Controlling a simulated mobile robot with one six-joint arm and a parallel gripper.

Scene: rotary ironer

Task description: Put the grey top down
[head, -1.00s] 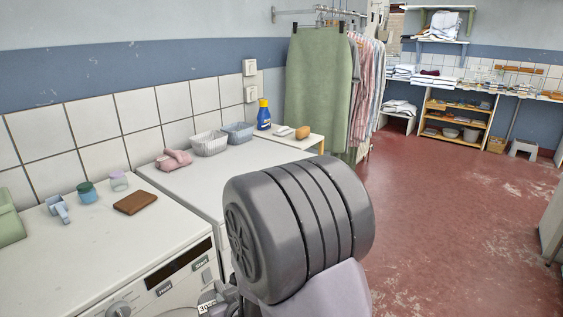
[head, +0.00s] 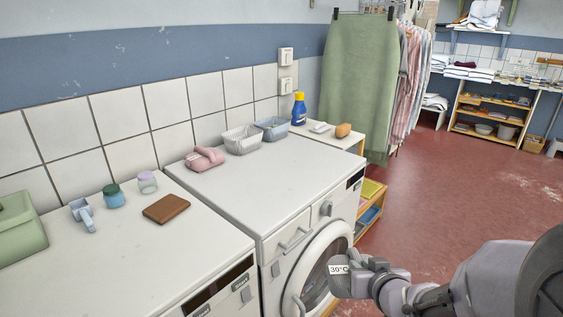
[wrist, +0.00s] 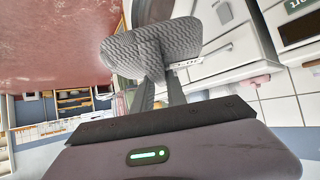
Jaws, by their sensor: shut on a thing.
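The grey top (wrist: 150,45) is a knitted, bundled or folded piece in the wrist view. My gripper (wrist: 160,88) is shut on its edge, with the two fingers close together. In the head view my gripper (head: 368,272) holds the top (head: 345,288) in front of the right washing machine (head: 285,182), by its round door. A white tag reading 30°C (head: 338,269) shows on the top. The top looks clear of any surface. My arm hides part of the lower right.
The left machine's lid (head: 100,245) carries a brown wallet-like block (head: 166,209), jars and a green box (head: 18,225). The right machine's lid has a pink bundle (head: 204,158) and two baskets at the back; its front is clear. Red floor (head: 450,200) is open on the right.

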